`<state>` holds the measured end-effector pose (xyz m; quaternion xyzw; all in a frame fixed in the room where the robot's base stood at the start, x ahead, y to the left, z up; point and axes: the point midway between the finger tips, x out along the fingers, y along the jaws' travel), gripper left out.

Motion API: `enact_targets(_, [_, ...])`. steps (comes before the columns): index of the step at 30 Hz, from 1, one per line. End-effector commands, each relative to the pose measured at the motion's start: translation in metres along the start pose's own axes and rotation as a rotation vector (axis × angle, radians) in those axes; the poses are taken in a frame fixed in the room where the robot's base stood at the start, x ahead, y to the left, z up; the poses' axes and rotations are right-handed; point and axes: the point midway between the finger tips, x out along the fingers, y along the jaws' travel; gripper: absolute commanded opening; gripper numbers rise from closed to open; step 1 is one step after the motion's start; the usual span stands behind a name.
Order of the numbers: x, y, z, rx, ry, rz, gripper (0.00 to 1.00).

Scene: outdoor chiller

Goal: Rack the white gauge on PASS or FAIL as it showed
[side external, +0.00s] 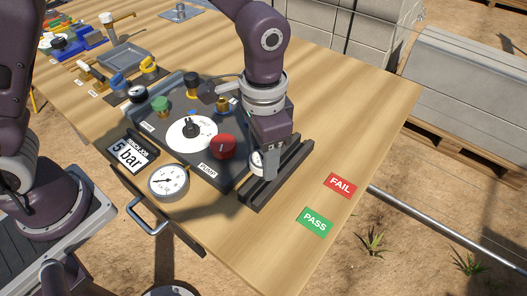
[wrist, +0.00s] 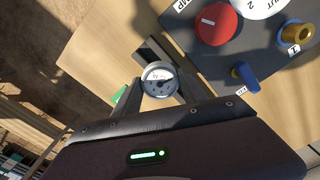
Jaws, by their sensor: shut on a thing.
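My gripper (side external: 268,172) points down at the right edge of the dark test panel and is shut on a small white-faced gauge (side external: 256,162). In the wrist view the gauge (wrist: 159,77) sits between the fingers, its dial facing the camera; the reading is too small to tell. A dark two-rail rack (side external: 282,178) lies below and beside the gripper. Whether the gauge touches it, I cannot tell. A green PASS label (side external: 315,222) and a red FAIL label (side external: 340,185) lie on the table to the rack's right.
The test panel (side external: 200,171) carries a red PUMP knob (side external: 223,146), a white dial (side external: 191,134) and several fittings. A larger gauge (side external: 169,181) and a "5 bar" sign (side external: 132,154) are at the front left. The table's right side (side external: 375,120) is clear.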

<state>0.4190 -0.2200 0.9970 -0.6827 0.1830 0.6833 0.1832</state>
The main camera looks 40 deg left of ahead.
Motion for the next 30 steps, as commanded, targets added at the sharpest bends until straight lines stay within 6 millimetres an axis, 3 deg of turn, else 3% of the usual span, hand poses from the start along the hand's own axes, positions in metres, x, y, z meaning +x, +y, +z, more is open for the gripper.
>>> enact_targets(17, [0.024,0.000,0.000,0.000,0.001,0.000,0.00])
enact_targets(30, [0.028,0.000,0.000,0.000,0.000,0.000,0.00])
